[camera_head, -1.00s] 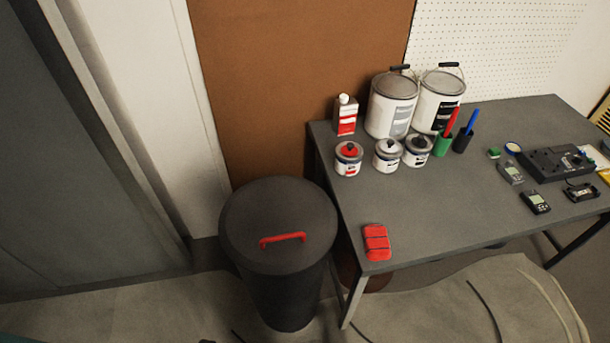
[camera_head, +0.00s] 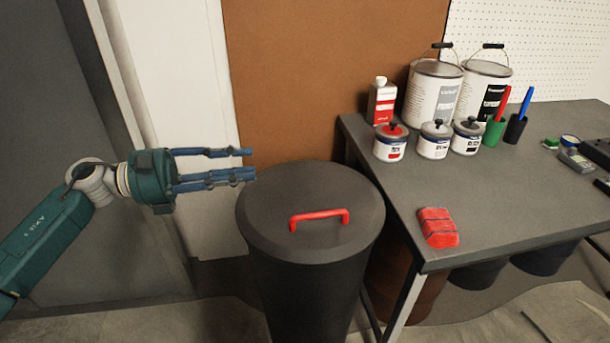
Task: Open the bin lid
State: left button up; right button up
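The dark grey round bin (camera_head: 305,295) stands on the floor left of the table. Its lid (camera_head: 275,208) lies flat on top, closed, with a red bar handle (camera_head: 320,215) across it. My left gripper (camera_head: 248,164) comes in from the left, its blue fingers pointing right. In the picture its fingertips are near the lid's upper left edge, apart from the red handle. The fingers are spread with nothing between them. My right gripper is not in view.
A grey table (camera_head: 480,205) stands right of the bin, its near corner close to the lid. It bears a red wrapped bundle (camera_head: 438,228), small cans (camera_head: 391,143), large paint cans (camera_head: 434,93) and a red-white bottle (camera_head: 382,103). A brown board (camera_head: 320,60) stands behind the bin.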

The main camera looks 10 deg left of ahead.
pick_arm(q)
jog(key=p+x, duration=0.1)
jog(key=x, duration=0.9)
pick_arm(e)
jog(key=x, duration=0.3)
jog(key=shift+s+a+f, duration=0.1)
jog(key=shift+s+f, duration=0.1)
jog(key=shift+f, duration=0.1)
pick_arm(q)
jog(key=shift+d, duration=0.1)
